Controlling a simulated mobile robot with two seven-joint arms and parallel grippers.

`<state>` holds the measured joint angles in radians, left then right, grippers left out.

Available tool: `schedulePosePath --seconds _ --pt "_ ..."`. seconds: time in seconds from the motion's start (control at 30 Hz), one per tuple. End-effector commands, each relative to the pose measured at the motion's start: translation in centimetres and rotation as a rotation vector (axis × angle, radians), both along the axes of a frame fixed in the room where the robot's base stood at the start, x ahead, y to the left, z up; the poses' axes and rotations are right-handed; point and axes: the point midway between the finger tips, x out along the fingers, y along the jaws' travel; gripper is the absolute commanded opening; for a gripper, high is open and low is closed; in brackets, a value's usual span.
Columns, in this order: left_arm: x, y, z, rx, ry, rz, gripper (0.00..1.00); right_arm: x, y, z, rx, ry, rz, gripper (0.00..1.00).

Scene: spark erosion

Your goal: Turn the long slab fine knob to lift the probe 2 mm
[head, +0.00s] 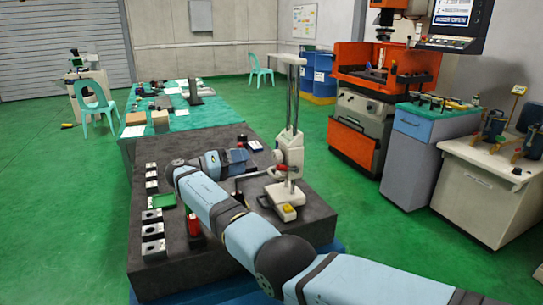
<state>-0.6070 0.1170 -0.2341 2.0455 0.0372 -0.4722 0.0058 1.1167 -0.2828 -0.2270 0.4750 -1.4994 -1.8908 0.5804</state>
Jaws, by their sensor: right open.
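A tall measuring stand (291,150) with a pale head, twin upright columns and a light base (287,205) stands on the dark slab (175,265), toward its right side. The fine knob and the probe tip are too small to make out. My right arm comes in from the lower right and bends back over the slab. My right gripper (243,157) is open, just left of the stand's head and apparently apart from it. My left gripper is not in view.
Several metal blocks (152,232) line the slab's left side, near a green tray (164,199) and a red cylinder (193,228). A green-topped table (212,112) stands behind. An orange machine (359,146) and cabinets (418,165) stand to the right. Green floor is clear at left.

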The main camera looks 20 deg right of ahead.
Motion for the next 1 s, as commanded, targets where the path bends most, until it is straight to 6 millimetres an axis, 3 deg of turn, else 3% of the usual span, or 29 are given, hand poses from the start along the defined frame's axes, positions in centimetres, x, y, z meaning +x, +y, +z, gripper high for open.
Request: schedulePosePath --seconds 0.2,0.4,0.6,0.9,1.0 --pt "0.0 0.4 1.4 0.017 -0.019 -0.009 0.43 0.1 -5.1 0.3 -0.001 -0.001 -0.003 0.68" --pt "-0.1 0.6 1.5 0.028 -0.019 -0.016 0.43 0.3 -8.4 0.2 -0.001 0.0 -0.002 0.68" --pt "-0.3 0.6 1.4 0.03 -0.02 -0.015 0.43 0.3 -10.0 0.1 -0.001 -0.001 -0.002 0.68" --pt "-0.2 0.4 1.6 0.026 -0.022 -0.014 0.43 0.3 -10.1 0.1 -0.001 -0.001 -0.001 0.68" --pt "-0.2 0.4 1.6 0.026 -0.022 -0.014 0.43 0.3 -10.1 0.1 -0.001 -0.001 -0.001 0.47"
